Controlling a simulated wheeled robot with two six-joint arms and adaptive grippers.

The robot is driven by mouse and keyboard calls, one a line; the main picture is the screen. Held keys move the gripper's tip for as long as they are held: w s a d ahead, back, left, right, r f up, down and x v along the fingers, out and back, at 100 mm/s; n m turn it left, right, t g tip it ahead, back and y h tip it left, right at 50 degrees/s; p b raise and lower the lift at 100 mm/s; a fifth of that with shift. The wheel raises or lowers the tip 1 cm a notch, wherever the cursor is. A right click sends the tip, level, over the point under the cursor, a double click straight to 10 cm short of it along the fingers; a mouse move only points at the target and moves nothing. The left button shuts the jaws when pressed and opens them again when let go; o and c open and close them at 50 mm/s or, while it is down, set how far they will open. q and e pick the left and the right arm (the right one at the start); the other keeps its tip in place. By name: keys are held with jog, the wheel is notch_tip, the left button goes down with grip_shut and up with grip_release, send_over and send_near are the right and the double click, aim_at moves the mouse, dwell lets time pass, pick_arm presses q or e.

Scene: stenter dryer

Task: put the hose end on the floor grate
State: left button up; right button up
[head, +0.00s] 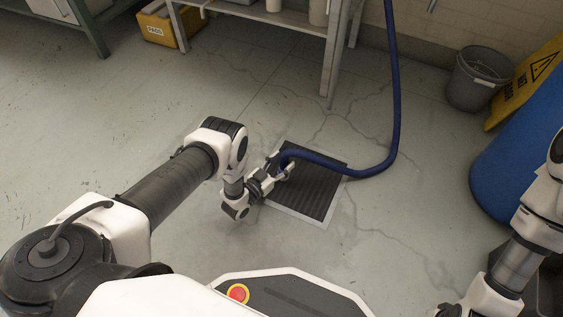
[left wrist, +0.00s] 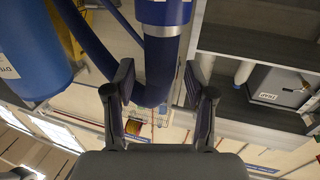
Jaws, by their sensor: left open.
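The blue hose (head: 345,167) hangs down at the right of the grate, bends, and runs left across the dark, light-framed floor grate (head: 312,196). Its end is over the grate's far left part, beside my left gripper (head: 281,169). Whether it touches the grate cannot be told. In the left wrist view, the hose (left wrist: 158,68) passes between the two open fingers (left wrist: 158,88), with a metal ring (left wrist: 162,30) and a blue end piece (left wrist: 165,10) at the top. The fingers do not appear closed on it. My right arm shows at the right edge; its gripper is out of view.
A metal-legged table (head: 329,62) stands behind the grate. A grey bucket (head: 474,80), a yellow sign (head: 527,85) and a blue drum (head: 512,165) stand at the right. A yellow box (head: 160,28) is at the back left. The floor around the grate is clear.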

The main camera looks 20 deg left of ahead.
pick_arm(q)
jog(key=shift+s+r, duration=0.2)
jog(key=p+v, duration=0.5)
jog(key=v, duration=0.6)
jog(key=s+r+n+g+y, duration=0.1)
jog(key=s+r+g, duration=0.2)
jog(key=s+g, duration=0.2)
jog(key=s+d+r+n+g+y, duration=0.1)
jog(key=s+r+g, duration=0.3)
jog(key=s, duration=0.6)
jog(key=s+d+r+n+g+y, duration=0.1)
jog(key=s+r+g+y, duration=0.2)
jog(key=s+g, duration=0.4)
jog(key=shift+s+d+r+n+g, duration=0.3)
jog(key=shift+r+n+g, duration=0.1)
jog(key=shift+g, duration=0.2)
jog(key=shift+a, duration=0.1)
